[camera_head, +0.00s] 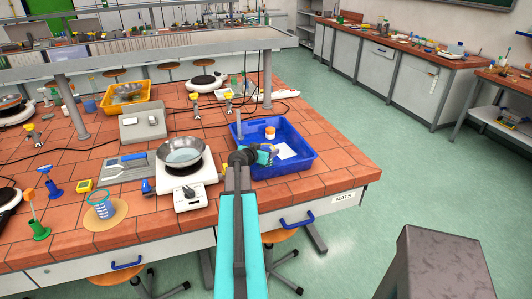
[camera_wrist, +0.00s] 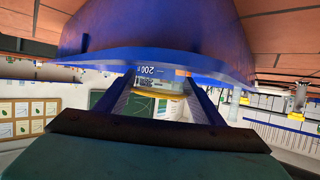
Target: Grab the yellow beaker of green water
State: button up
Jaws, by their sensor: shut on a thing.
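The yellow beaker (camera_wrist: 160,93) shows between my two fingers in the wrist view, with a yellow edge and a printed 200 mark on its clear wall. My gripper (camera_wrist: 160,84) is shut on it. The beaker is too small and covered there to make out clearly. I cannot make out the green water in either view.
In the tray are an orange-topped container (camera_head: 270,133) and a white sheet (camera_head: 286,150). Just left stands a hot plate (camera_head: 188,195) with a metal pan (camera_head: 181,154). Open floor lies right of the bench.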

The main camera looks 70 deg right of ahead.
notch_tip(320, 180, up, 10)
jog(key=b, duration=0.3)
dwell(0.5)
dwell(0.6)
